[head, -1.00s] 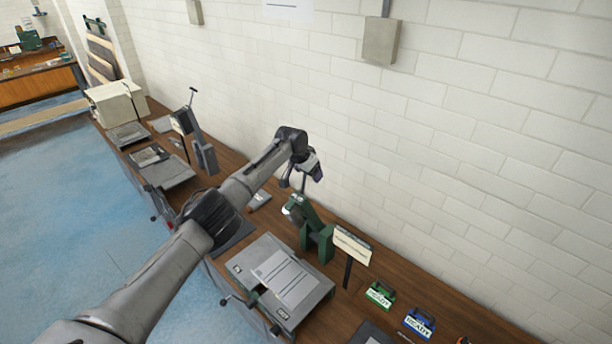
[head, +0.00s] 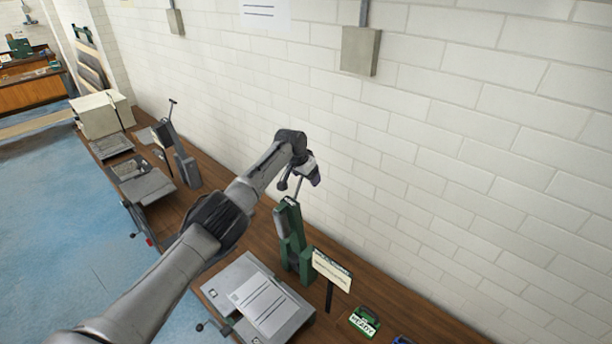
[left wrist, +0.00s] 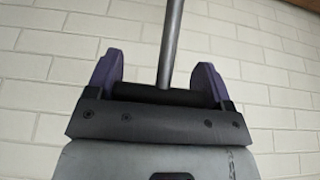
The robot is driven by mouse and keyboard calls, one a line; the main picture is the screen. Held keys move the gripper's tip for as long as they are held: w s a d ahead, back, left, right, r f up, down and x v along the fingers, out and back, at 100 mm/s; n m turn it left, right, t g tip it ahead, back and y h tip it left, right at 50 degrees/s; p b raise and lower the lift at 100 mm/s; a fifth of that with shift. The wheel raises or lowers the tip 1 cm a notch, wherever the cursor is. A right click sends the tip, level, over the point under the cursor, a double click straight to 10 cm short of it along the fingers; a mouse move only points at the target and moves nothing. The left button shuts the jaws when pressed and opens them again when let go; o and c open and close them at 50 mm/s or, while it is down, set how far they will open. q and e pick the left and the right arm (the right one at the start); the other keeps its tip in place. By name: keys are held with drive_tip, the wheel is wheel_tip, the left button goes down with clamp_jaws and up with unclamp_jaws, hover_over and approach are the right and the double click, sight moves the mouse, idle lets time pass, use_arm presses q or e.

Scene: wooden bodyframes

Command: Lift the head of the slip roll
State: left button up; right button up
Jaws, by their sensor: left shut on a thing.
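A green bench machine, which I take for the slip roll (head: 291,247), stands on the wooden bench. Its upper green head part stands nearly upright above the base, with a thin grey rod rising from its top. My left gripper (head: 306,177) is above the machine at the top of this rod. In the left wrist view, the two purple-grey fingers of the left gripper (left wrist: 158,80) flank a dark crosswise grip (left wrist: 160,94), from which the grey rod (left wrist: 171,45) runs. The left gripper is shut on this handle. My right gripper is out of view.
A grey flat machine with a white sheet (head: 262,303) sits in front. A sign on a post (head: 331,270) and a green "READY" block (head: 365,321) stand to the right. Another lever machine (head: 180,155) stands farther left. The white wall is close behind.

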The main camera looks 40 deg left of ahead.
use_arm(q)
drive_tip(key=shift+f, duration=0.3)
drive_tip(key=o, duration=1.3)
drive_tip(key=shift+r, duration=0.1)
drive_tip(key=shift+r, duration=0.2)
drive_tip(key=shift+s+r, duration=0.25)
drive_tip(key=shift+r, duration=0.3)
drive_tip(key=b+v, duration=0.2)
drive_tip(key=v, duration=1)
drive_tip(key=shift+s+r, duration=0.1)
drive_tip(key=shift+r, duration=0.05)
